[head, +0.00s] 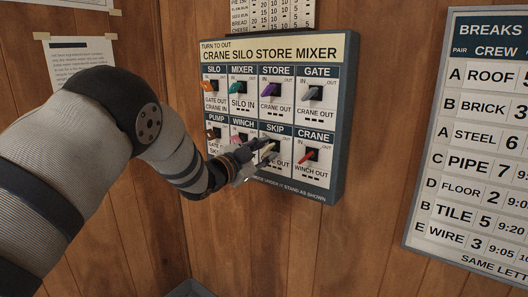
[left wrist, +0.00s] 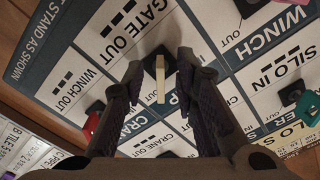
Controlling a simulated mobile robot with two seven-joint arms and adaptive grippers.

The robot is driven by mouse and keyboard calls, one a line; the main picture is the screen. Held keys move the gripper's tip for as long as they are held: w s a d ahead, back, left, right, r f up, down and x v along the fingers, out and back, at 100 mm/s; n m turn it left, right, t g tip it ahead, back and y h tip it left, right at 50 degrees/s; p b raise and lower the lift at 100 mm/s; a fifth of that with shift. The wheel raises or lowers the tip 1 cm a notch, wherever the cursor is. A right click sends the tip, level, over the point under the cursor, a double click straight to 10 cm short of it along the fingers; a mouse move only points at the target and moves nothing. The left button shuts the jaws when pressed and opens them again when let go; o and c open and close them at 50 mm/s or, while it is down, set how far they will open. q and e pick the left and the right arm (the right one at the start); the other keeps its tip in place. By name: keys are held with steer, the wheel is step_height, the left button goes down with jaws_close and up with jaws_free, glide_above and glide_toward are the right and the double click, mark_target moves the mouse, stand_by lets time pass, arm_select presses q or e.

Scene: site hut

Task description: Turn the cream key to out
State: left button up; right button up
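The cream key (head: 268,149) is on the square marked SKIP, in the lower row of the key panel (head: 271,54). My left gripper (head: 259,150) is at this key and partly covers its square. In the left wrist view the cream key (left wrist: 160,79) stands between the two fingertips of my left gripper (left wrist: 160,76). The fingers are apart, with a visible gap on each side of the key. Whether the key points to IN or OUT I cannot tell. My right gripper is in neither view.
The red key (head: 306,156) is just right of the cream one, and the pink key (head: 240,138) just left. Purple (head: 271,89), teal (head: 238,88) and grey (head: 313,92) keys sit above. A breaks board (head: 480,140) hangs at the right.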

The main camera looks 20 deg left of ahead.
arm_select(q)
steer(key=v, duration=1.2)
steer(key=s+f+n+g+y, duration=0.25)
steer(key=s+f, duration=0.25)
steer(key=f, duration=0.4)
steer(key=s+f+n+g+y, duration=0.1)
steer(key=s+f+n+g, duration=0.2)
steer(key=f, duration=0.6)
steer(key=s+f+n+g+y, duration=0.1)
steer(key=s+f+n+g, duration=0.1)
steer(key=s+f, duration=0.55)
steer(key=s+f+n+g+y, duration=0.1)
steer(key=s+f+g, duration=0.4)
steer(key=s, duration=1)
steer(key=s+d+f+n+g, duration=0.1)
steer(key=s+f+n+g, duration=0.3)
steer(key=s, duration=1.2)
step_height(320, 180, down, 5)
steer(key=shift+s+d+r+g+y, duration=0.15)
steer(key=shift+s+g+y, duration=0.2)
steer(key=shift+g, duration=0.6)
